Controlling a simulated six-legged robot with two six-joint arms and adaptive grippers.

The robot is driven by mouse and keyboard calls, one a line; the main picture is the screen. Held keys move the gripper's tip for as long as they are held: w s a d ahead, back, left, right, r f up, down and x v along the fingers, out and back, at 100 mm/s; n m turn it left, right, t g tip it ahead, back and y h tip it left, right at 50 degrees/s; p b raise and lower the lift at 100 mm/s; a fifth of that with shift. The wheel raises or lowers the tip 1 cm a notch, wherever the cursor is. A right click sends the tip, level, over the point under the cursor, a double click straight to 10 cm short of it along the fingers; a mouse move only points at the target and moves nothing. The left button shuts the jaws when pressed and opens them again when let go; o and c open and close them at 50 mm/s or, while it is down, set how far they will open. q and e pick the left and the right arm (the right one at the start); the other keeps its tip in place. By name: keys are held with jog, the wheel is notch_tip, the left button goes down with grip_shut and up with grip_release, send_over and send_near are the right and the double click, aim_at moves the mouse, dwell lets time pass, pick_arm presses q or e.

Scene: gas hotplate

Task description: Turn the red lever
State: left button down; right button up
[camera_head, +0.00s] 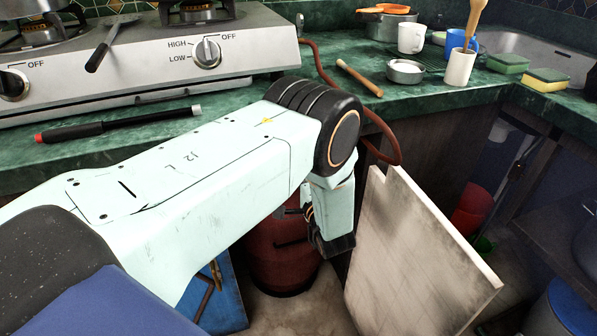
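I cannot make out the red lever; my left arm covers much of the middle of the view. A dark red gas cylinder (283,268) stands on the floor under the counter, its top hidden behind my arm. A reddish-brown hose (384,135) runs from behind the hotplate over the counter edge and down. My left arm reaches in from the left and bends downward in front of the cylinder. The dark end of my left gripper (333,243) shows beside the cylinder's right side, but its fingers are not clear. My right gripper is out of view.
The gas hotplate (140,65) stands on the green counter (345,110), with a black lighter (110,128) in front. A pale door panel (415,265) stands open right of my gripper. Mugs and sponges sit at the back right. A blue object (222,295) lies below my arm.

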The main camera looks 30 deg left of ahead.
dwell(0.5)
pick_arm(q)
jog(key=c, duration=1.4)
grip_release()
jog(key=v, duration=0.7)
jog(key=shift+s+d, duration=0.15)
jog(key=shift+s, duration=0.05)
